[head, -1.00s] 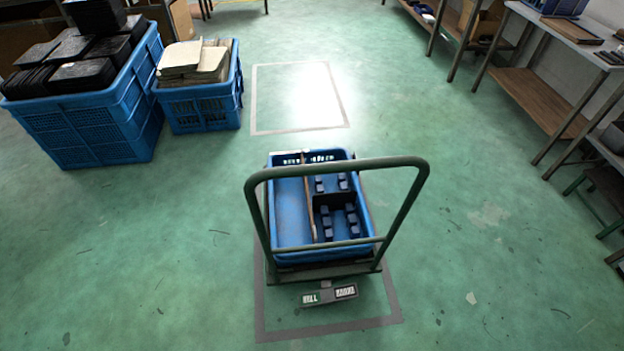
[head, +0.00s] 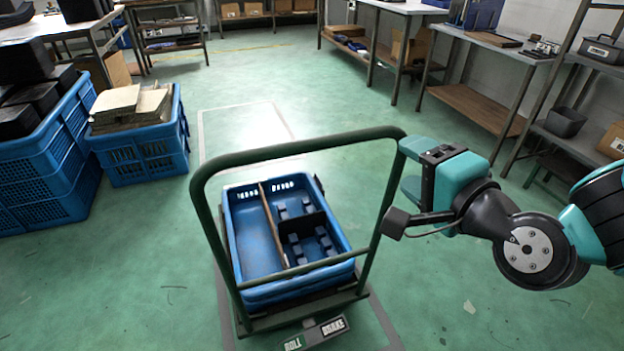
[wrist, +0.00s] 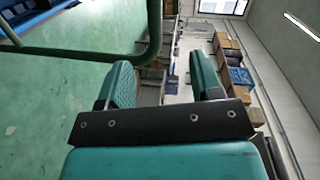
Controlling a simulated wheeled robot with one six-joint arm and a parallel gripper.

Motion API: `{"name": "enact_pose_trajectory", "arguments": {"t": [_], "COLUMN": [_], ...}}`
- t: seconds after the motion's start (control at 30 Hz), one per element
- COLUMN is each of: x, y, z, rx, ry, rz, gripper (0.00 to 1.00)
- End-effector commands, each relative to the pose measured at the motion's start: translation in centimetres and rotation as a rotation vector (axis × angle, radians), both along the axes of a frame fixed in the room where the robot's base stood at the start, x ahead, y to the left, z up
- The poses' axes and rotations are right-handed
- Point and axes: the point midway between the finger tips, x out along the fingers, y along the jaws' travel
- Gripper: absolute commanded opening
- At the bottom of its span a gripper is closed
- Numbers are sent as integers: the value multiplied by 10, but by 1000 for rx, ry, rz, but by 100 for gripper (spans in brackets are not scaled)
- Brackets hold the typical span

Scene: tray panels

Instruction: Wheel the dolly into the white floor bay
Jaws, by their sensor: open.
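The dolly (head: 350,298) has a dark green hoop handle (head: 290,150) and carries a blue crate (head: 235,285) with a divider and dark blocks inside. A pedal marked ROLL and BRAKE (head: 315,333) sits at its near edge. The white floor bay (head: 201,140), a pale outlined rectangle, lies on the floor beyond the dolly, partly hidden by the handle. My gripper (head: 408,168) is open at the handle's upper right corner. In the wrist view, my gripper's fingers (wrist: 163,78) are apart, with the handle (wrist: 152,35) just ahead of them; I cannot tell whether they touch it.
A blue crate of cardboard (head: 140,150) and a larger blue crate (head: 50,175) stand at left, near the bay's left side. Workbenches (head: 490,100) and shelving line the right. The dolly stands over another taped outline (head: 222,305).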

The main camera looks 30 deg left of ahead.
Motion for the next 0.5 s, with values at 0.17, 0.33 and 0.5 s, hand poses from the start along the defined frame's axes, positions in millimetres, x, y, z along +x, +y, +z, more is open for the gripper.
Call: {"name": "enact_pose_trajectory", "arguments": {"t": [0.17, 0.33, 0.5], "x": [4, 10, 25], "y": [12, 19, 36], "z": [-32, -28, -22], "rx": [170, 211, 207], "ry": [23, 25, 27], "rz": [-70, -86, -85], "gripper": [60, 60, 60]}}
